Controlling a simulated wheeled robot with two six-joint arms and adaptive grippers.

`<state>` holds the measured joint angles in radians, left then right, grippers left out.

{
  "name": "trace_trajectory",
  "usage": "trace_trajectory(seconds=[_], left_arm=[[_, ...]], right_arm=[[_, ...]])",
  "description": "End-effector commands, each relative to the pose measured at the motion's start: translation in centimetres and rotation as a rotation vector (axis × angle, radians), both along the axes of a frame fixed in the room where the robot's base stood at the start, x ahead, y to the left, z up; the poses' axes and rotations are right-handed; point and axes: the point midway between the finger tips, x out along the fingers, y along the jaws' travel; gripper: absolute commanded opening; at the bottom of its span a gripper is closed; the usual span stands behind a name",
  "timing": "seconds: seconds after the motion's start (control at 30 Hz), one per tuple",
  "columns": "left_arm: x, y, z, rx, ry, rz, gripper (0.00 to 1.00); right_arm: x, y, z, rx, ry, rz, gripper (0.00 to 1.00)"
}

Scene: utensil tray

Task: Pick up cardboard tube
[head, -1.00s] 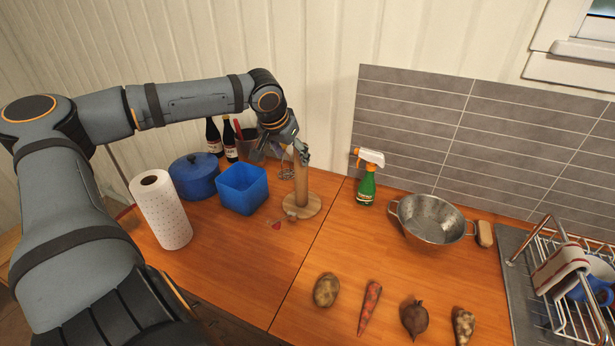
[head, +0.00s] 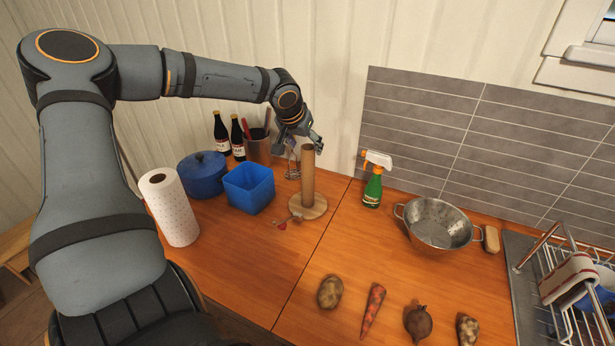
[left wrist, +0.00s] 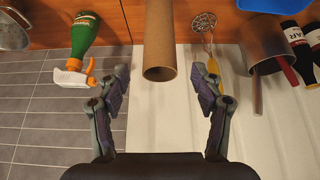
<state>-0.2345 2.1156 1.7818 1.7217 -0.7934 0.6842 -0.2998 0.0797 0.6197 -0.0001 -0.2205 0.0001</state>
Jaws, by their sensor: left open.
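The cardboard tube (head: 308,174) stands upright on a round wooden base (head: 306,207) on the counter, in front of the back wall. In the left wrist view the tube (left wrist: 160,45) shows between the fingers, with its hollow end toward the camera. My left gripper (head: 304,143) is at the tube's top, on the wall side. In the left wrist view my left gripper (left wrist: 160,90) is open, one finger on each side of the tube's line, with gaps on both sides. The tube's end lies about level with the fingertips. My right gripper is in no view.
A blue square bin (head: 249,188), blue pot (head: 203,176) and paper towel roll (head: 170,208) stand left of the tube. A green spray bottle (head: 373,186) and metal colander (head: 438,224) stand right. A utensil holder (head: 258,148) and whisk (left wrist: 203,22) are close to the gripper.

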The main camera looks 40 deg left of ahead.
Motion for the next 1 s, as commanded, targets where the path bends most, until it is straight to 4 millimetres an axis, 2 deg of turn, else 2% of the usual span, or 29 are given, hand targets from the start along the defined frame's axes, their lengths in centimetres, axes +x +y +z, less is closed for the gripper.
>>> trace_trajectory(seconds=[0.03, 0.2, 0.5, 0.57, 0.8, 1.0], left_arm=[[0.4, 0.3, -0.4, 0.005, 0.008, 0.001, 0.66], [1.5, 0.6, -2.4, 0.003, 0.006, 0.0, 0.66], [1.9, 0.6, -3.0, 0.0, 0.0, 0.0, 0.66], [1.9, 0.6, -3.0, 0.0, 0.0, 0.0, 0.61], [1.9, 0.6, -3.0, 0.0, 0.001, 0.0, 0.28], [1.9, 0.6, -3.0, 0.0, 0.001, 0.0, 0.27]], right_arm=[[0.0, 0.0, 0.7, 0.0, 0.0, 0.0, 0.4], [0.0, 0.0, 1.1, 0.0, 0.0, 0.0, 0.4], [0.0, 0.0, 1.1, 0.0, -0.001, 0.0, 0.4], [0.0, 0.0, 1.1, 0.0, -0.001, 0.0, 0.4], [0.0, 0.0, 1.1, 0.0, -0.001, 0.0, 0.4], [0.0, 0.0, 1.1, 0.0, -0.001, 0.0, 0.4]])
